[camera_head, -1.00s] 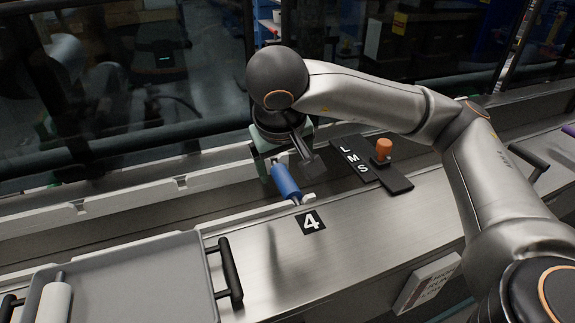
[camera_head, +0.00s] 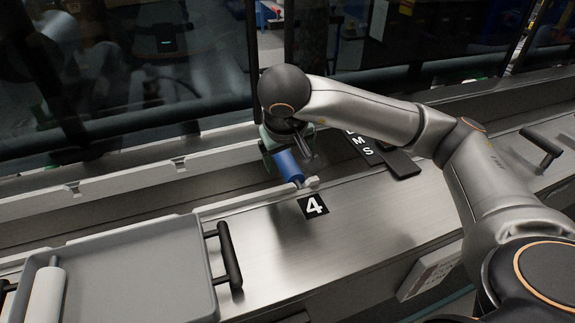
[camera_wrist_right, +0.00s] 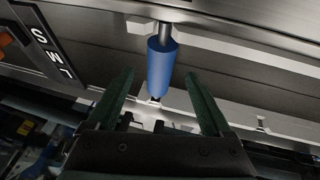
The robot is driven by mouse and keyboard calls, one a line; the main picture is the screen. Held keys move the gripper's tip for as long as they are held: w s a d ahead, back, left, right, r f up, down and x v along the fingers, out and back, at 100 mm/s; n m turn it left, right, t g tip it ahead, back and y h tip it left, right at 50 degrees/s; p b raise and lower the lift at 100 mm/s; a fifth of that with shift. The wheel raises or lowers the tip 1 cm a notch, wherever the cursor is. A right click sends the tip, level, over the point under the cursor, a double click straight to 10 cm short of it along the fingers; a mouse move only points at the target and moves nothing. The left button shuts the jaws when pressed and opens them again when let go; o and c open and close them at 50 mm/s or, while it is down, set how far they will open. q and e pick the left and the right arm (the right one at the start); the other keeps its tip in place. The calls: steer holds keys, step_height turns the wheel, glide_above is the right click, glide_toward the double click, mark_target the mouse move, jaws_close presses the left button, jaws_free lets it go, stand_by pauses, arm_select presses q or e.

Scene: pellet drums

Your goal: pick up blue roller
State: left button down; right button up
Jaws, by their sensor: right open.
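The blue roller (camera_head: 287,167) rests across the trough behind the "4" label (camera_head: 313,206), its near end on a small pale support at the steel ledge. In the right wrist view the blue roller (camera_wrist_right: 160,68) lies lengthwise, its far part ahead of the fingertips and centred between them. My right gripper (camera_wrist_right: 160,85) is open, with one green finger on each side of the roller and visible gaps. In the head view my right gripper (camera_head: 284,150) is over the roller, its fingers partly hidden. My left gripper is not in view.
A grey tray (camera_head: 222,262) with a black handle (camera_head: 229,256) holds a pale roller (camera_head: 46,297) at the lower left. A black plate marked with letters (camera_head: 400,164) lies right of the gripper.

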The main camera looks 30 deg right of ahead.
mark_target(289, 165)
steer(key=x, duration=0.4)
steer(key=shift+d+f, duration=0.1)
steer(key=shift+f, duration=0.05)
steer(key=shift+c, duration=0.2)
jaws_close()
stand_by(0.4)
